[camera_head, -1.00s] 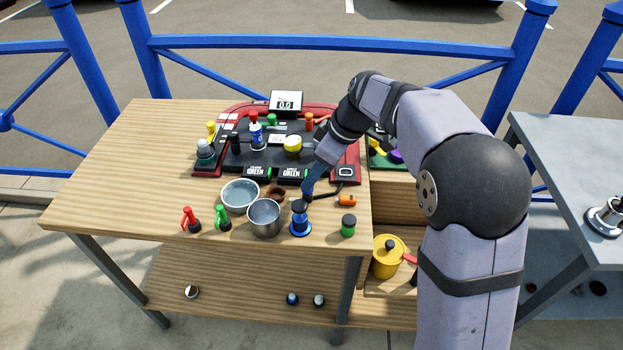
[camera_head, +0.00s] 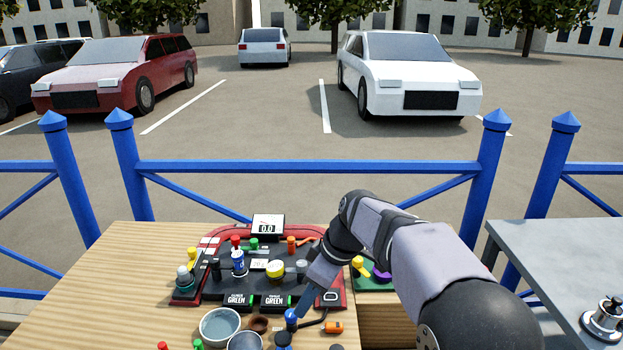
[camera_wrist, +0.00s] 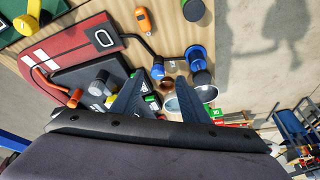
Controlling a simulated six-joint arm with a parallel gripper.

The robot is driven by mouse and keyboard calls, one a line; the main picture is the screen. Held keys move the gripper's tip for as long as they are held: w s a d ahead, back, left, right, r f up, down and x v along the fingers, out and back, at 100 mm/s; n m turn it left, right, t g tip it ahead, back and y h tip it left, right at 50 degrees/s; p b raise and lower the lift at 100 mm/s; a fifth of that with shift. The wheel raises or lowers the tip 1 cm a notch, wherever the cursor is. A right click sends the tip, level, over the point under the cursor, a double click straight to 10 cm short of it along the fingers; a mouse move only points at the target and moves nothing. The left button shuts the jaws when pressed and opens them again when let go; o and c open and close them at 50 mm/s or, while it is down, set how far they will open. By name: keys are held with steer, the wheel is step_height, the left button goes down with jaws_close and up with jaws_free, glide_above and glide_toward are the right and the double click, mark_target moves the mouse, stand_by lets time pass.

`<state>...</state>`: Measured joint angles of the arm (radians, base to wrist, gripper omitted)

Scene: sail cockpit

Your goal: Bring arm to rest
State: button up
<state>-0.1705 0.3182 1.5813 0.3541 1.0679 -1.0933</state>
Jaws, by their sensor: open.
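My gripper (camera_wrist: 160,88) is open, its two dark fingers apart with nothing between them in the wrist view. In the head view my gripper (camera_head: 299,306) hangs over the front part of the wooden table (camera_head: 110,290), tilted down and to the left. A blue piece with a dark top (camera_wrist: 195,56) stands just beyond the fingers in the wrist view; in the head view it is at the bottom edge, partly cut off. Grey metal bowls (camera_head: 220,326) stand left of my gripper.
An orange gadget (camera_head: 333,328) lies right of my gripper. A grey table (camera_head: 560,270) stands at right. Blue railings (camera_head: 310,167) run behind; cars are parked beyond.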

steer(key=s+d+f+m+h+p, duration=0.2)
steer(key=s+d+m, duration=0.4)
steer(key=s, duration=0.5)
steer(key=s+d+f+m+g+h+p, duration=0.1)
steer(key=s+d+f+m+p, duration=0.2)
steer(key=s+d, duration=0.6)
steer(key=s+m+p, duration=0.2)
steer(key=s+m, duration=0.1)
steer(key=shift+s+d+f+m+g+h, duration=0.15)
steer(key=shift+d+m+g+h, duration=0.15)
steer(key=shift+d+m+h, duration=0.1)
